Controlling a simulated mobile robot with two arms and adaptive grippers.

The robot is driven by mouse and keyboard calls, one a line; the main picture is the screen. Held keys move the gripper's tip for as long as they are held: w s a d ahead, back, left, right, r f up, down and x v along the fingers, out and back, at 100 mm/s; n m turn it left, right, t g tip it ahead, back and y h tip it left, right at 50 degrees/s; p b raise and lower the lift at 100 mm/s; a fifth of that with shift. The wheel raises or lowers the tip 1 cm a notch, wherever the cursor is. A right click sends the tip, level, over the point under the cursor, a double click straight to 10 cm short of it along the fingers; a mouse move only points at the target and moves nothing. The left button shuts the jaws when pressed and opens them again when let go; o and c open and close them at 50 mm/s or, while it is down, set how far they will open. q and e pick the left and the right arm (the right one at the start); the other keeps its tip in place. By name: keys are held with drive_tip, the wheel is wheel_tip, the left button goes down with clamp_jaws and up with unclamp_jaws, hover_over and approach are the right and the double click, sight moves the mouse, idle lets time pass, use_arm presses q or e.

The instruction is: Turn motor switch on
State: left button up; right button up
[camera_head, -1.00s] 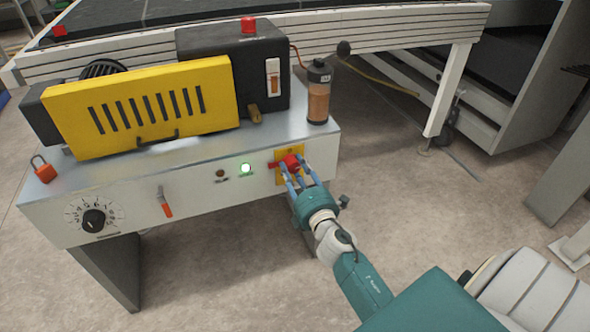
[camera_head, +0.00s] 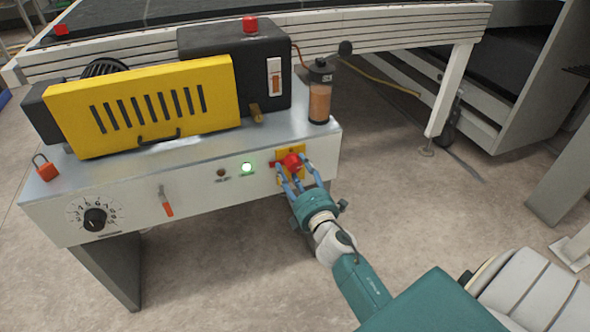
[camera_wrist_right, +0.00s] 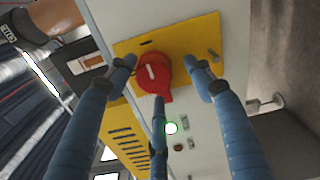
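A red rotary switch (camera_head: 292,162) sits on a yellow plate (camera_head: 283,180) at the right end of the machine's front panel. Its handle points left, towards a lit green lamp (camera_head: 247,168). In the right wrist view the red switch (camera_wrist_right: 155,72) shows a white mark, and its handle points down in the picture. My right gripper (camera_head: 294,170) has its blue fingers spread around the switch. One finger is close beside the knob, another is clearly apart from it; contact is hard to tell. My left gripper is not in view.
A dark lamp (camera_head: 221,173), an orange-handled lever (camera_head: 166,202) and a numbered black dial (camera_head: 95,219) are further left on the panel. A yellow slotted guard (camera_head: 150,105) and an orange-filled bottle (camera_head: 320,95) stand above.

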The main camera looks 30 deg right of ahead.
drive_tip(key=shift+d+r, duration=0.1)
drive_tip(key=shift+r, duration=0.05)
drive_tip(key=v, duration=1.2)
